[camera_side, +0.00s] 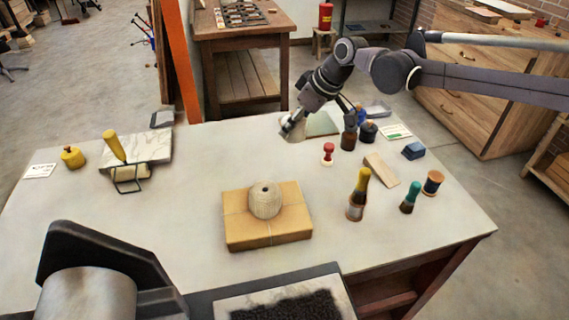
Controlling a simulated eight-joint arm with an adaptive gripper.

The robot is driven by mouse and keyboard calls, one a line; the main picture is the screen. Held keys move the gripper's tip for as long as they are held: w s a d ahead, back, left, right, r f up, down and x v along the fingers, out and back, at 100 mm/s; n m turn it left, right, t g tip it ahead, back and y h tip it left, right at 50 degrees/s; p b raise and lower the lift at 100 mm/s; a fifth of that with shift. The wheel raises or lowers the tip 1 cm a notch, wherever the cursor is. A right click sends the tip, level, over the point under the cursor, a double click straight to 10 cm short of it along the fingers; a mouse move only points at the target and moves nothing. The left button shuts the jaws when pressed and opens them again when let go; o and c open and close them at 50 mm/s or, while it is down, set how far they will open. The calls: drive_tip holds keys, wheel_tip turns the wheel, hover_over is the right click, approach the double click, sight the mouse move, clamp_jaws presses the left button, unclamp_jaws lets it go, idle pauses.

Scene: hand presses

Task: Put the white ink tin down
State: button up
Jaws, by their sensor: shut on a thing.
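My gripper (298,119) is over the far middle of the pale table, pointing down and to the left. It is shut on a small pale thing (291,130), which I take to be the white ink tin. The tin looks tilted with the gripper. The fingers hide part of it. I cannot tell whether its lower edge touches the table (230,150) or hangs just above it.
Right of my gripper stand a brown bottle (348,140), a dark jar (369,133) and a red-handled stamp (328,152). A twine ball (265,201) sits on a brown parcel (235,228) in front. A yellow-handled roller (115,148) lies left. The table between is clear.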

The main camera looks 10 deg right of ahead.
drive_tip(key=s+a+n+g+y, duration=0.2)
drive_tip(key=s+a+n+g, duration=0.3)
drive_tip(key=s+a+n, duration=1)
drive_tip(key=s+a+f+m, duration=0.1)
drive_tip(key=s+a+f, duration=0.1)
drive_tip(key=a, duration=0.3)
drive_tip(key=s+a+f+m, duration=0.1)
drive_tip(key=s+a+f, duration=0.2)
drive_tip(key=a+f, duration=0.2)
drive_tip(key=s+a+f+m, duration=0.1)
drive_tip(key=s+a+f, duration=0.1)
drive_tip(key=a+f, duration=0.2)
drive_tip(key=shift+s+a+f+m, duration=0.15)
drive_tip(key=shift+s+a+m, duration=0.05)
drive_tip(key=shift+a, duration=0.55)
drive_tip(key=shift+s+a+f+m, duration=0.1)
drive_tip(key=shift+s+a+m, duration=0.1)
drive_tip(key=shift+a, duration=0.5)
drive_tip(key=shift+f, duration=2)
drive_tip(key=shift+f, duration=0.15)
drive_tip(key=o, duration=1.4)
drive_tip(key=shift+c, duration=0.2)
